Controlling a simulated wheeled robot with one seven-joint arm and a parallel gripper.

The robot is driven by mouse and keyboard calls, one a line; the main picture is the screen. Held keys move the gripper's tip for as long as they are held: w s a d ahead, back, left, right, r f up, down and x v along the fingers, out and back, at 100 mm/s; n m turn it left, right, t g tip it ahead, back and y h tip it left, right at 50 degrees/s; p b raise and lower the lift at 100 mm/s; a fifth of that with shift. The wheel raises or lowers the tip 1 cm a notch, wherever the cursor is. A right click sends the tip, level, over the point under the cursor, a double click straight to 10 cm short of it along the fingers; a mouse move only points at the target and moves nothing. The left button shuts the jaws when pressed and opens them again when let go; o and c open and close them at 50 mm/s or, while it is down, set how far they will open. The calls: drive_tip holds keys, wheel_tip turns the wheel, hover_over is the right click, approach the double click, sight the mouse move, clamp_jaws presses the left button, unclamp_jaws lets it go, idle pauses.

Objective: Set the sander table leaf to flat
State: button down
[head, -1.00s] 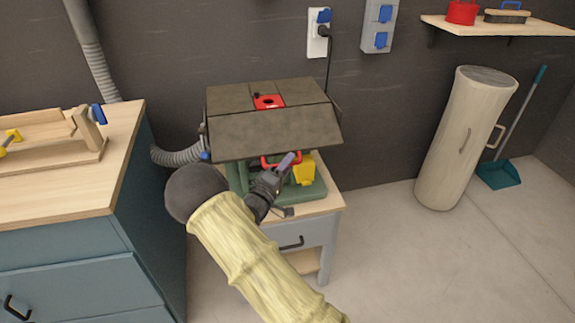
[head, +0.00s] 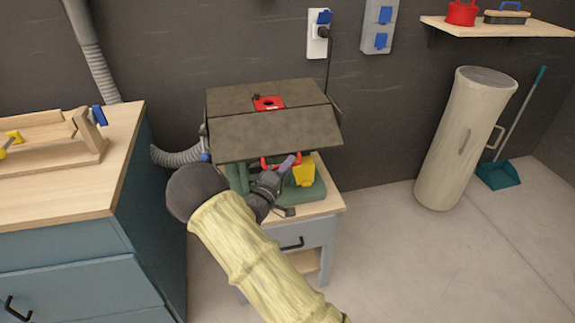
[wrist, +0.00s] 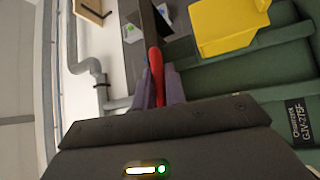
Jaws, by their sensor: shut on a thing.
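The sander table's dark top (head: 232,98) stands on a green machine body (head: 238,178). Its front leaf (head: 275,133) slopes down toward me and is not level with the top. A red handle (head: 267,163) is at the leaf's lower front edge. My gripper (head: 290,163) is at this handle, below the edge. In the wrist view the red handle (wrist: 156,75) is between my gripper's purple fingers (wrist: 158,88), which are shut on it. The leaf's dark edge (wrist: 150,20) is just beyond. My fingers hide part of the handle.
A yellow part (head: 304,172) is close to the right of my gripper. The machine stands on a small grey cabinet (head: 312,233). A blue workbench (head: 75,250) is at left. The floor between is clear.

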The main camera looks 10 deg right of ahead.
drive_tip(key=shift+r, duration=0.2)
wheel_tip(320, 180, up, 9)
drive_tip(key=s+n+g+y+p, duration=0.1)
drive_tip(key=s+n+y+p, duration=0.1)
drive_tip(key=p, duration=1.3)
drive_tip(key=shift+s+n+g, duration=0.25)
drive_tip(key=shift+n+g, duration=0.15)
drive_tip(key=shift+n, duration=0.3)
drive_tip(key=shift+w+r, duration=0.1)
drive_tip(key=shift+r, duration=0.1)
drive_tip(key=c, duration=1.5)
unclamp_jaws()
drive_tip(key=shift+o, duration=0.2)
drive_tip(key=shift+f, duration=0.1)
drive_tip(key=shift+a, duration=0.1)
